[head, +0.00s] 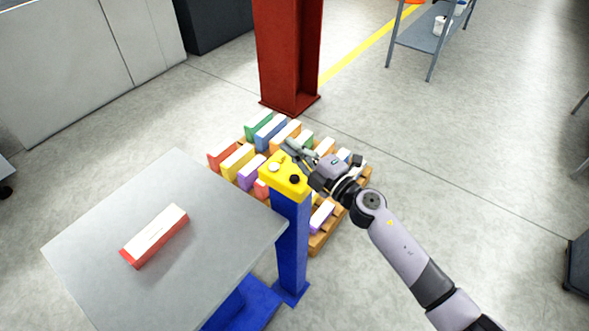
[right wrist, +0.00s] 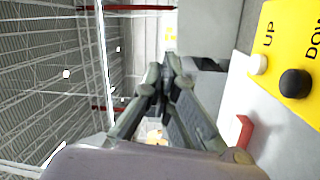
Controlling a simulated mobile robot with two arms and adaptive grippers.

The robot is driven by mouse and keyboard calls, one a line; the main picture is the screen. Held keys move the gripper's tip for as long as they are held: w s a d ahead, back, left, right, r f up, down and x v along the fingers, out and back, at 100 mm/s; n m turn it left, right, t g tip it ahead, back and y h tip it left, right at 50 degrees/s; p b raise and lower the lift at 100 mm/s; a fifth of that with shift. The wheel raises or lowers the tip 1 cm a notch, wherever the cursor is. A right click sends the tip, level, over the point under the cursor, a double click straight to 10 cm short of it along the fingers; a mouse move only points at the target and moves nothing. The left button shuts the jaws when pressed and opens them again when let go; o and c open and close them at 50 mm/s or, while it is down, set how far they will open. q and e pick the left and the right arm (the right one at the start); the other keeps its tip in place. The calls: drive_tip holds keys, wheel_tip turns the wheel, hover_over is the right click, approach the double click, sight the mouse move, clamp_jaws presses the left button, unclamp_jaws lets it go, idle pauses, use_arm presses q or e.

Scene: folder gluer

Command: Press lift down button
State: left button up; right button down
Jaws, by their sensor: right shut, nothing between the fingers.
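A yellow control panel (head: 283,184) tops a blue post (head: 292,245) beside the lift table. In the right wrist view, the panel (right wrist: 279,30) carries a white button (right wrist: 258,64) by the word UP. A black button (right wrist: 294,84) sits by a partly cut-off label, "DOW". In the head view, the white button (head: 273,167) is left of the black button (head: 294,179). My right gripper (head: 288,144) is shut and empty, its fingers just beyond the panel and apart from the buttons. It also shows in the right wrist view (right wrist: 170,62). My left gripper is not in view.
The grey lift table top (head: 120,205) bears a red and white box (head: 155,236). A wooden pallet (head: 318,243) with several coloured boxes lies behind the post. A red column (head: 288,55) stands beyond it. Open floor lies to the right.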

drive_tip(key=a+r+n+g+y, duration=0.2)
drive_tip(key=a+r+n+g, duration=0.25)
drive_tip(key=n, duration=0.25)
drive_tip(key=n+g+h+p, duration=0.3)
drive_tip(key=n+g+h, duration=0.2)
drive_tip(key=n+h, duration=0.25)
hover_over(297, 176)
wheel_tip(297, 176, down, 3)
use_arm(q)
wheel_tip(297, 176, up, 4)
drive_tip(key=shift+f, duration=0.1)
use_arm(e)
drive_tip(key=shift+w+f+t, duration=0.1)
drive_tip(key=shift+t, duration=0.15)
drive_tip(key=shift+y, duration=0.25)
use_arm(q)
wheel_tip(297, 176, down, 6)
drive_tip(key=b, duration=0.6)
use_arm(e)
wheel_tip(297, 176, down, 9)
drive_tip(key=shift+r, duration=0.1)
use_arm(q)
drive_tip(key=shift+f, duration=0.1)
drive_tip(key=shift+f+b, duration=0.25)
drive_tip(key=shift+b, duration=0.1)
use_arm(e)
drive_tip(key=shift+f, duration=0.4)
